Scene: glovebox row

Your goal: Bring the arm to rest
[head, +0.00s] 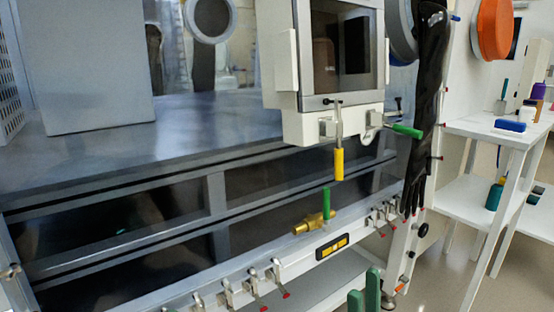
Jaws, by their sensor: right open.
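My right gripper (364,290) shows at the bottom edge, right of centre. Only its two green fingers are in view, upright with a gap between them. They are open with nothing between them. The rest of the right arm is below the frame. My left gripper is not in view.
The glovebox front rail (205,295) with several red-tipped clamps runs just left of the fingers. Above are a brass valve (312,223) with a green handle and a windowed box (338,55) with a yellow handle (338,164). A black glove (427,110) hangs right. White shelves (490,130) stand beyond open floor.

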